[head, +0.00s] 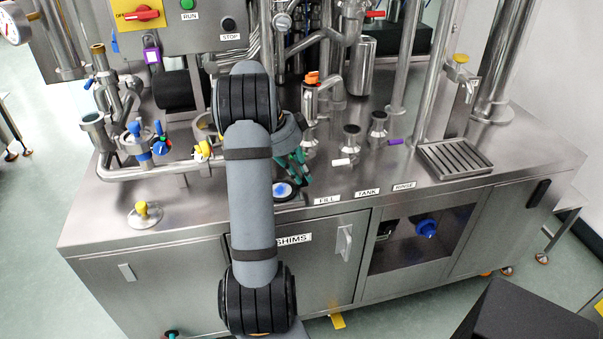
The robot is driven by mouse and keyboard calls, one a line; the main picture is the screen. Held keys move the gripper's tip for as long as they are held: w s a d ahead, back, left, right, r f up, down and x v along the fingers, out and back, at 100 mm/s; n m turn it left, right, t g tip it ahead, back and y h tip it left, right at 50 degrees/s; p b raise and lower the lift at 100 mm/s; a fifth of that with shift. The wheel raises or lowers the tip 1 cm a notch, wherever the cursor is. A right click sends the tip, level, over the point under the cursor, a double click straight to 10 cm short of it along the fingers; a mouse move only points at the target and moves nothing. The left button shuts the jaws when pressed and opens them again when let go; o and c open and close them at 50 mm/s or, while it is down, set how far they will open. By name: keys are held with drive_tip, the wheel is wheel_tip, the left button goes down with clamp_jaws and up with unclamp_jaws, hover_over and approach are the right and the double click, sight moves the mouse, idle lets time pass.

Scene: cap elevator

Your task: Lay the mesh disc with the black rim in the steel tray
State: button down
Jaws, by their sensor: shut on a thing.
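My gripper (300,170) is in the middle of the head view, low over the front of the steel bench, partly hidden by my forearm and wrist. Its greenish fingers are shut.
Two short steel fittings with white (345,161) and purple (394,142) handles stand between my gripper and the slatted tray. An orange-topped steel valve (311,95) stands behind my gripper. Pipes and coloured valves crowd the left. The bench's front strip carries labels.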

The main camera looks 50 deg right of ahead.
drive_tip(key=shift+f, duration=0.1)
drive_tip(key=c, duration=1.7)
unclamp_jaws()
drive_tip(key=shift+o, duration=0.4)
drive_tip(key=shift+r, duration=0.2)
wheel_tip(320, 180, up, 7)
drive_tip(key=p, duration=0.5)
drive_tip(key=shift+f, duration=0.15)
drive_tip(key=shift+f+b, duration=2.5)
drive_tip(key=shift+f, duration=0.95)
